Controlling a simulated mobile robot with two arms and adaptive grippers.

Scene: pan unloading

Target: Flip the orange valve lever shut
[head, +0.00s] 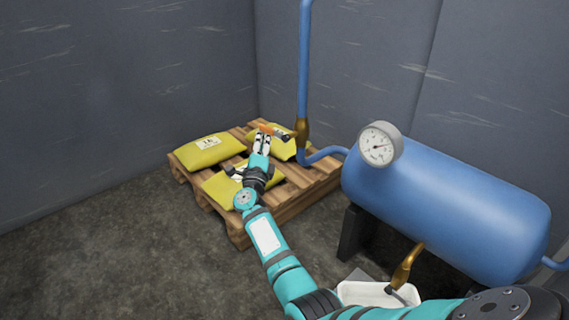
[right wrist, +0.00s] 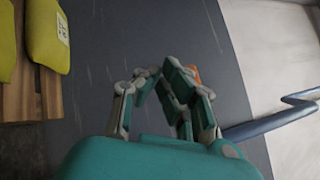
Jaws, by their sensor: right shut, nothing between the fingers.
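The orange valve lever (head: 271,130) sticks out to the left from a brass valve (head: 302,130) on the upright blue pipe. My right gripper (head: 262,138) is shut and empty, with its fingertips close beside the lever's outer end in the head view. I cannot tell whether they touch. In the right wrist view my right gripper (right wrist: 160,74) has its fingertips together, and a bit of the orange lever (right wrist: 195,74) shows behind one finger. The rest of the lever is hidden there. My left gripper is not in view.
A wooden pallet (head: 300,188) with yellow bags (head: 212,149) lies below my right gripper. A blue tank (head: 450,205) with a gauge (head: 379,144) stands to the right. A brass fitting (head: 406,268) hangs over a white tray (head: 365,292). Floor at the left is clear.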

